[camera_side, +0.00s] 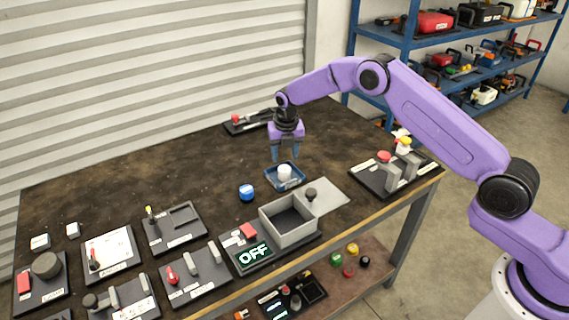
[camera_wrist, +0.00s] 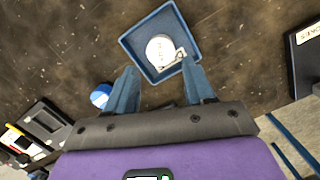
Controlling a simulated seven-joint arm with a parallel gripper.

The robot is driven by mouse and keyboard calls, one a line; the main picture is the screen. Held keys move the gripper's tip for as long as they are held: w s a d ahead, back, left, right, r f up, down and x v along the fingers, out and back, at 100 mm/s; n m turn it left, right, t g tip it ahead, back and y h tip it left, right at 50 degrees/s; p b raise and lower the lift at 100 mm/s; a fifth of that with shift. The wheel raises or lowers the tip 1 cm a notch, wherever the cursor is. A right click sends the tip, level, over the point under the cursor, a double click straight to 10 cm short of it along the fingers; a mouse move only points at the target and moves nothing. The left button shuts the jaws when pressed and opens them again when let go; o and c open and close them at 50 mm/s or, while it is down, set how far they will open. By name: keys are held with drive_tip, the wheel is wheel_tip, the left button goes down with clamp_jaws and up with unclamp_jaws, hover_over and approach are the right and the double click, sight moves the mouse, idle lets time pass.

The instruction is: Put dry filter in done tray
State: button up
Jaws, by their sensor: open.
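A white round filter (camera_side: 284,172) sits in a small blue tray (camera_side: 271,178) on the dark table. In the wrist view the white filter (camera_wrist: 160,48) lies inside the blue tray (camera_wrist: 142,27), with a small label beside it. My gripper (camera_side: 285,155) is above the tray, its blue fingers pointing down. In the wrist view my gripper (camera_wrist: 163,82) shows its two fingers apart with nothing between them. The filter is just beyond the fingertips. I cannot tell from its look whether the filter is dry.
A blue round piece (camera_side: 246,192) stands left of the tray. A grey open box (camera_side: 290,235) with an OFF display (camera_side: 253,254) is in front. Several control panels fill the left front. A panel with red and yellow knobs (camera_side: 390,175) is at right.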

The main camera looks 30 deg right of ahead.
sight(285, 172)
drive_tip(key=r, duration=0.4)
drive_tip(key=shift+s+a+r, duration=0.1)
drive_tip(key=shift+s+r, duration=0.1)
drive_tip(key=shift+s, duration=0.15)
drive_tip(key=s+a+r+m, duration=0.3)
drive_tip(key=s+r+m, duration=0.25)
drive_tip(key=s, duration=0.55)
drive_tip(key=s+a+r+m, duration=0.35)
drive_tip(key=s+r, duration=0.35)
drive_tip(key=s, duration=0.5)
drive_tip(key=s+d+m, duration=0.5)
drive_tip(key=s+d, duration=0.1)
drive_tip(key=s, duration=0.7)
drive_tip(key=s+d+m+g+y, duration=0.1)
drive_tip(key=s+d+m, duration=0.4)
drive_tip(key=s, duration=0.8)
drive_tip(key=shift+d+r, duration=0.25)
drive_tip(key=shift+d, duration=0.2)
